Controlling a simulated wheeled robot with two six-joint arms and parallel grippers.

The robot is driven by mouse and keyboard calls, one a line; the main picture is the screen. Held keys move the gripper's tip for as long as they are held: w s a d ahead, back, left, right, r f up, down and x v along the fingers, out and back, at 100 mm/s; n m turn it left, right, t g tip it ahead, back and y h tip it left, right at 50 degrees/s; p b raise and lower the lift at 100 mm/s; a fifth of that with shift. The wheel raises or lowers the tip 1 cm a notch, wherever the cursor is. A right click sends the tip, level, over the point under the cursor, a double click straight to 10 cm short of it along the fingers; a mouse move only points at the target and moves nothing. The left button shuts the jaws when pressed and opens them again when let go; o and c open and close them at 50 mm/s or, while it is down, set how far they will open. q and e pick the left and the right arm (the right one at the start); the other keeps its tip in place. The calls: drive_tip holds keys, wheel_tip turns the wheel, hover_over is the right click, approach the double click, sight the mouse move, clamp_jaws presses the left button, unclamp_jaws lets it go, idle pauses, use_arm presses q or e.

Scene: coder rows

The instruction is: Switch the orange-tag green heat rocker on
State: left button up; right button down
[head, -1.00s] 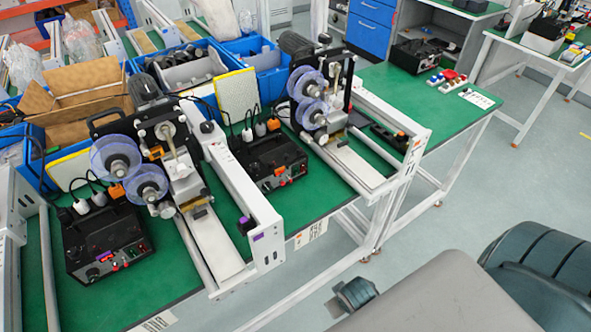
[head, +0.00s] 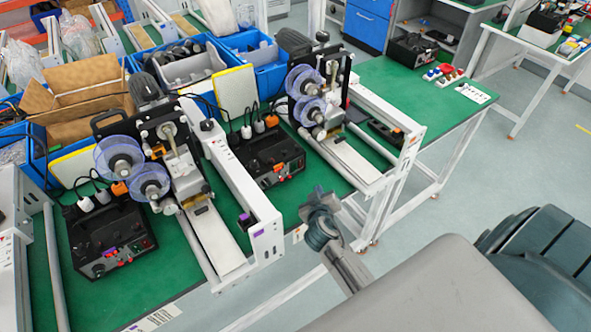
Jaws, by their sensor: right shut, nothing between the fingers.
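The black control box with the orange tag (head: 265,158) stands on the green bench between the two coder machines. Its orange tag (head: 279,168) is on the front panel. Small switches sit along that panel, but the green heat rocker is too small to make out, and so is its position. My right gripper (head: 316,200) is shut and empty. It is to the right of and nearer than the orange-tag box, by the bench's front edge, and appears apart from it. My left gripper is not in view.
A second control box with a purple tag (head: 112,240) stands at the left. Blue bins (head: 250,55) stand behind. The floor at right is clear.

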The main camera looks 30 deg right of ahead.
sight(295, 167)
drive_tip(key=shift+w, duration=0.1)
drive_tip(key=w, duration=0.2)
drive_tip(key=w+f+b, duration=0.1)
drive_tip(key=w, duration=0.1)
drive_tip(key=w+b, duration=0.1)
drive_tip(key=w, duration=0.1)
drive_tip(key=shift+w+a+f, duration=0.25)
drive_tip(key=shift+w+a, duration=0.05)
drive_tip(key=shift+w, duration=0.1)
drive_tip(key=shift+w+b, duration=0.3)
drive_tip(key=shift+w, duration=0.55)
idle(1.3)
drive_tip(key=shift+w+a+b, duration=0.1)
drive_tip(key=shift+w+b, duration=0.2)
drive_tip(key=shift+w, duration=0.15)
drive_tip(key=shift+w+f, duration=0.1)
drive_tip(key=shift+w, duration=0.2)
idle(0.7)
drive_tip(key=shift+s, duration=0.8)
